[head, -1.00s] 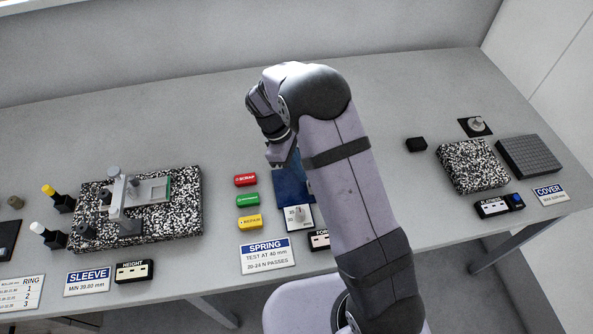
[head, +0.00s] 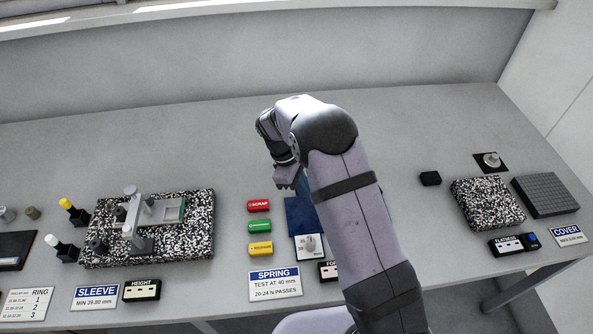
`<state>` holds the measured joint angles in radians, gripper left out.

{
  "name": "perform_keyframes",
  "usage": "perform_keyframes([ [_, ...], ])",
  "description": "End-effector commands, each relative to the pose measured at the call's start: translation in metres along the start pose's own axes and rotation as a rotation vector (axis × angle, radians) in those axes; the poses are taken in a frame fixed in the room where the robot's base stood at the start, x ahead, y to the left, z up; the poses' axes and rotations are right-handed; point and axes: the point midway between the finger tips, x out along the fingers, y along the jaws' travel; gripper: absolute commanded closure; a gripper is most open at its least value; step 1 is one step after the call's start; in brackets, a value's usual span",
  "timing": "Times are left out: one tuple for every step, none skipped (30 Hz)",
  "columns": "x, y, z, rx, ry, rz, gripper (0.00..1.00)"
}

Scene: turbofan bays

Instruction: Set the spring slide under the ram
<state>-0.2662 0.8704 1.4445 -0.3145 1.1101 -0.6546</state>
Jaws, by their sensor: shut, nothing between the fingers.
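The spring station's blue base (head: 297,211) stands mid-bench behind the SPRING sign, its right side hidden by my arm. At its front is a pale plate (head: 300,256) with a small round grey piece (head: 311,242) on it, seemingly the slide; I cannot tell its exact position along the base. The ram cannot be made out and may be behind my arm. My gripper (head: 286,185) is above the back of the blue base, pointing down, shut and empty, partly covered by my wrist.
Red, green and yellow labelled blocks (head: 260,226) stand left of the base. A speckled slab (head: 185,250) with a height fixture is further left. The SPRING sign (head: 275,284) lies in front. Another speckled slab (head: 487,203) is at right. The bench behind is clear.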

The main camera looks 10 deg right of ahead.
Motion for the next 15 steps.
perform_keyframes([
  [-0.011, 0.003, -0.001, 0.004, 0.007, 0.008, 1.00],
  [-0.017, 0.002, -0.001, 0.003, 0.007, 0.007, 1.00],
  [-0.025, 0.002, -0.001, 0.003, 0.008, 0.007, 1.00],
  [-0.031, 0.002, -0.001, 0.003, 0.008, 0.006, 1.00],
  [-0.037, 0.002, -0.001, 0.004, 0.009, 0.007, 1.00],
  [-0.044, 0.002, -0.001, 0.004, 0.008, 0.007, 1.00],
  [-0.050, 0.002, -0.001, 0.003, 0.007, 0.006, 1.00],
  [-0.056, 0.002, -0.001, 0.003, 0.008, 0.007, 1.00],
  [-0.062, 0.002, -0.001, 0.003, 0.008, 0.007, 1.00],
  [-0.067, 0.002, -0.001, 0.002, 0.008, 0.006, 1.00],
  [-0.071, 0.002, 0.000, 0.002, 0.008, 0.006, 1.00],
  [-0.076, 0.002, 0.000, 0.002, 0.007, 0.005, 1.00],
  [-0.080, 0.002, 0.000, 0.002, 0.007, 0.005, 1.00],
  [-0.083, 0.002, 0.000, 0.002, 0.007, 0.004, 1.00],
  [-0.087, 0.002, 0.000, 0.003, 0.007, 0.004, 1.00],
])
